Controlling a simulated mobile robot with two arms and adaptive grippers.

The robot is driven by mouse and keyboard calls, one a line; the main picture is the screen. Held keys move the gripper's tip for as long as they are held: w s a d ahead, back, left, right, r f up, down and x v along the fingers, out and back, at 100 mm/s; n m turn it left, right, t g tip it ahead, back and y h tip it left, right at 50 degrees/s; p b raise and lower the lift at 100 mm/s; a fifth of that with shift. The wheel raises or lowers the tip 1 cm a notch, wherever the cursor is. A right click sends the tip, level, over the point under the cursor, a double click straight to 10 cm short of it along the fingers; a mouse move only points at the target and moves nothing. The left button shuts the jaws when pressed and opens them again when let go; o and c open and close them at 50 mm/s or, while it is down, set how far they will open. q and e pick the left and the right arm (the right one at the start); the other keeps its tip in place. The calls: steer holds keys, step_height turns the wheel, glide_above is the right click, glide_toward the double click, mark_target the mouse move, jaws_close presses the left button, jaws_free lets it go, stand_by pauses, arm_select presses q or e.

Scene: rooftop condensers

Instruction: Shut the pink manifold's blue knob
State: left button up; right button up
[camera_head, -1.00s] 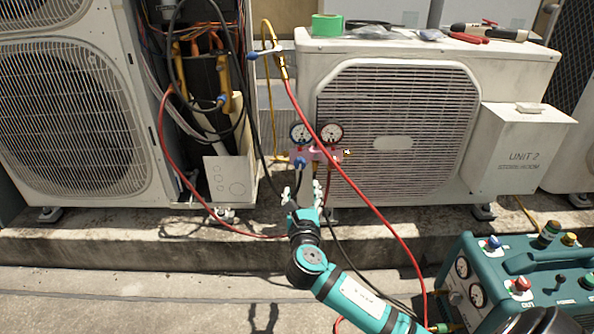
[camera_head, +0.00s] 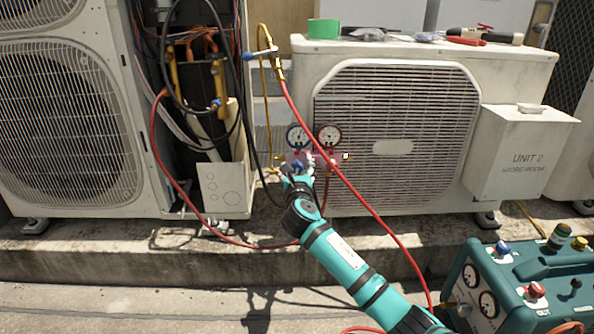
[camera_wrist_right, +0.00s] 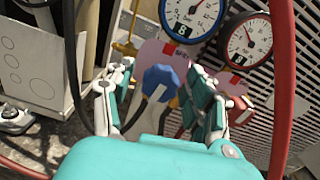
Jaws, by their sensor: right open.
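The pink manifold (camera_head: 322,160) hangs in front of the right condenser, with a blue-rimmed gauge (camera_wrist_right: 193,20) and a red-rimmed gauge (camera_wrist_right: 247,40) above it. Its blue knob (camera_wrist_right: 160,82) shows in the right wrist view, between the two open fingers of my right gripper (camera_wrist_right: 160,95). I cannot tell whether the fingers touch the knob. In the head view my right gripper (camera_head: 298,173) is at the manifold's lower left and covers much of the knob. A red knob (camera_wrist_right: 240,108) sits to the right, partly behind a finger. My left gripper is not in view.
A red hose (camera_head: 365,205) crosses in front of the manifold, close to the right of my gripper. A black hose hangs at its left. The white condenser (camera_head: 440,55) stands behind. A teal recovery machine (camera_head: 510,290) stands at the lower right.

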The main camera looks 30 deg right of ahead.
steer(key=shift+c, duration=0.2)
jaws_close()
